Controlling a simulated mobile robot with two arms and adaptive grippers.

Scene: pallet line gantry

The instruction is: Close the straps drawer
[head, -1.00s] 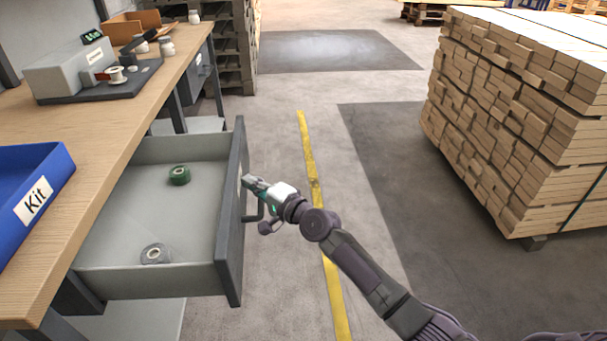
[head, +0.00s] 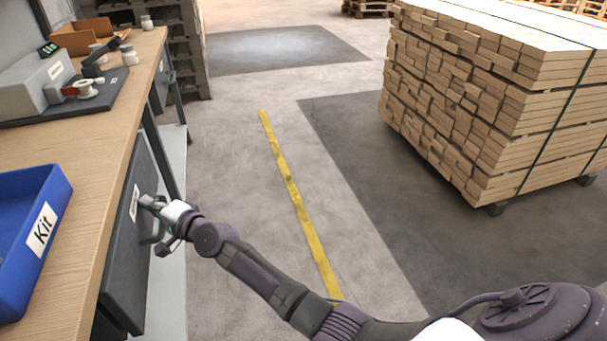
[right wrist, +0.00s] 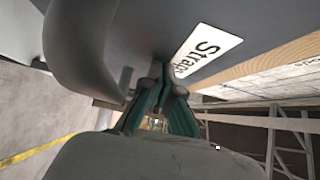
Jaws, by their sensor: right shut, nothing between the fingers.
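The straps drawer (head: 125,240) is under the workbench at the left of the head view. Its dark front stands about in line with the bench edge, and no interior shows. My right gripper (head: 146,203) is shut and empty, with its fingertips at the drawer front beside the label. In the right wrist view the fingertips (right wrist: 160,80) are at the dark front (right wrist: 130,40), next to the "Straps" label (right wrist: 204,50). The curved grey handle (right wrist: 75,60) is beside the fingers. My left gripper is not in view.
The wooden bench top (head: 105,150) carries a blue Kit bin (head: 30,225) and a grey device (head: 30,85). A pallet stack of timber (head: 490,100) stands at the right. The floor with the yellow line (head: 290,190) between them is clear.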

